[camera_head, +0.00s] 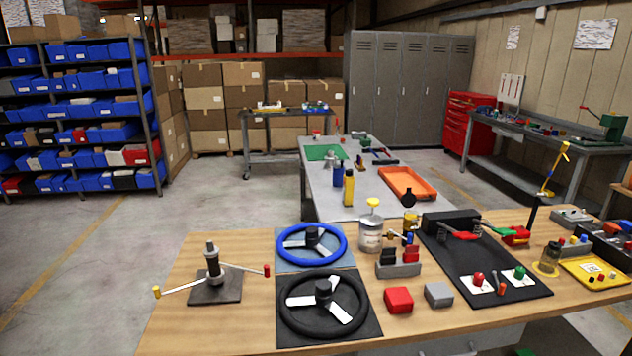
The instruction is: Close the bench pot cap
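A grey metal pot (370,237) with a pale label stands upright at the back edge of the wooden bench, near its middle. A yellow cap (373,203) shows above its top on a short pale neck. From here I cannot tell whether this cap is open or closed. My gripper is not in view.
The wooden bench (200,325) holds a blue wheel (311,244), a black wheel (322,304), a two-armed lever post (212,263), a red block (398,300) and a black mat (487,262). A grey table (345,200) stands behind. Open floor lies left.

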